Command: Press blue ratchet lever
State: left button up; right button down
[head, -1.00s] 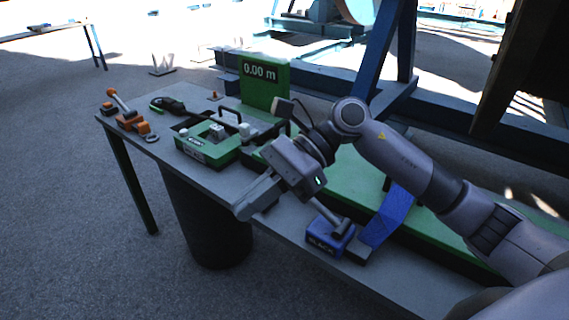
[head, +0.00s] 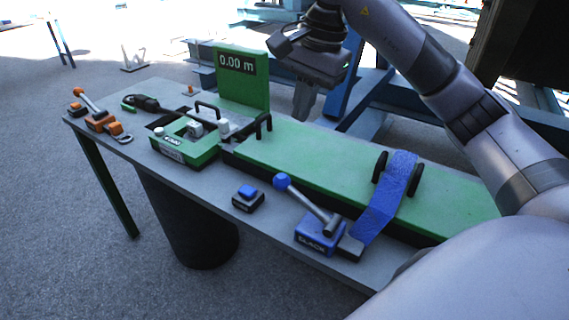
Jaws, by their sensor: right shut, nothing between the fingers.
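The blue ratchet lever is a grey bar (head: 312,206) with a round blue knob (head: 282,182) at its upper left end. It rises at a slant from a blue base block (head: 318,236) marked with white letters, near the table's front edge. My right gripper (head: 303,108) is shut and empty, fingers pointing down. In the picture it is above and behind the lever, apart from it, near the green display. My left gripper is not in view.
A blue strap (head: 385,205) runs from the lever base over the green bed (head: 320,165). A small blue-topped button box (head: 248,198) sits left of the lever. A green device (head: 185,140), an orange lever tool (head: 98,118) and a display reading 0.00 m (head: 238,64) stand farther left.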

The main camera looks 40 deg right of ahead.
aim_at(284, 176)
jog(key=f, duration=0.4)
jog(key=w+a+f, duration=0.1)
jog(key=f, duration=0.4)
jog(key=w+f, duration=0.1)
jog(key=f, duration=0.3)
jog(key=shift+w+a+f, duration=0.15)
jog(key=shift+a+f, duration=0.15)
jog(key=shift+f, duration=0.1)
pick_arm(q)
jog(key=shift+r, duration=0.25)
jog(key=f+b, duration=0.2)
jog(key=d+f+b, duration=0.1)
jog(key=b, duration=0.2)
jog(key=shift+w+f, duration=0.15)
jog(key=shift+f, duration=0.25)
pick_arm(e)
jog(key=w+a+f, duration=0.1)
jog(key=w+f, duration=0.2)
jog(key=f, duration=0.3)
jog(key=shift+a, duration=0.25)
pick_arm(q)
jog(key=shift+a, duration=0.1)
